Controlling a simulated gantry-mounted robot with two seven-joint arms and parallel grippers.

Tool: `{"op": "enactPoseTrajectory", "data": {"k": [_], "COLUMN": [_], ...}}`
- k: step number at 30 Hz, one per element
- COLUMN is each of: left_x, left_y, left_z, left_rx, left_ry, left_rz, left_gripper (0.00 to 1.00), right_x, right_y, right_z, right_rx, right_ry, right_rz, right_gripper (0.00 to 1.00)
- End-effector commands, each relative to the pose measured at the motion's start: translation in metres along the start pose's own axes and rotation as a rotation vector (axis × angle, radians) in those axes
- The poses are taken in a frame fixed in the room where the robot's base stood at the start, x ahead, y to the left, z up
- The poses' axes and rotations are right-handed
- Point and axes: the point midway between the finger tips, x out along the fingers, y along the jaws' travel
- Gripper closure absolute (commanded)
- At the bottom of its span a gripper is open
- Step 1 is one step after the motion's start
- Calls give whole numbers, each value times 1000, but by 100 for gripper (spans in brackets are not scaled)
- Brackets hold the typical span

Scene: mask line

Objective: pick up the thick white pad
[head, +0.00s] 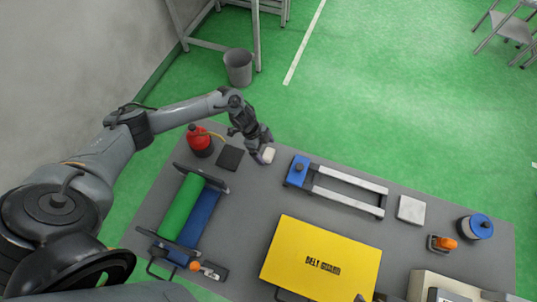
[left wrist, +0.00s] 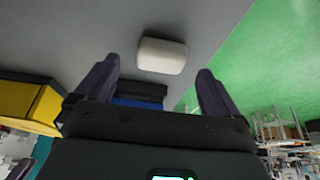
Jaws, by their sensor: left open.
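A small thick white pad (head: 269,154) with rounded edges lies on the grey table near its back edge. My left gripper (head: 259,150) is open, right beside the pad in the head view, its fingers pointing down. In the left wrist view the pad (left wrist: 162,56) shows whole, ahead of the gap between the two dark fingers (left wrist: 158,70). Nothing is between the fingers, and I see no contact with the pad. My right gripper is not in view.
A dark square plate (head: 230,158) and a red container (head: 200,141) stand left of the pad. A blue-ended metal frame (head: 345,189) is to its right. Farther off are a flat whitish square (head: 411,209), a yellow box (head: 320,258) and green and blue rollers (head: 187,207).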

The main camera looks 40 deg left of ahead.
Motion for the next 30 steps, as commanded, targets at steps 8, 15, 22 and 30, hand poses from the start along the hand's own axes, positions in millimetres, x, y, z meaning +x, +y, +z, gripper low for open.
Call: {"op": "enactPoseTrajectory", "data": {"k": [8, 15, 22, 30], "left_x": [26, 26, 26, 26], "left_y": [-1, -1, -1, -1], "left_z": [0, 0, 0, 0], "left_rx": [0, 1, 1, 1], "left_ry": [1, 1, 1, 1], "left_rz": [-1, -1, -1, -1], "left_gripper": [4, 4, 38, 64], "right_x": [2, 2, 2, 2], "right_y": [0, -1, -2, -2], "right_z": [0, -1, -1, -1], "right_rx": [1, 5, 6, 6], "right_ry": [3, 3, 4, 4], "right_rz": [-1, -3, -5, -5], "right_gripper": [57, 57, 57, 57]}}
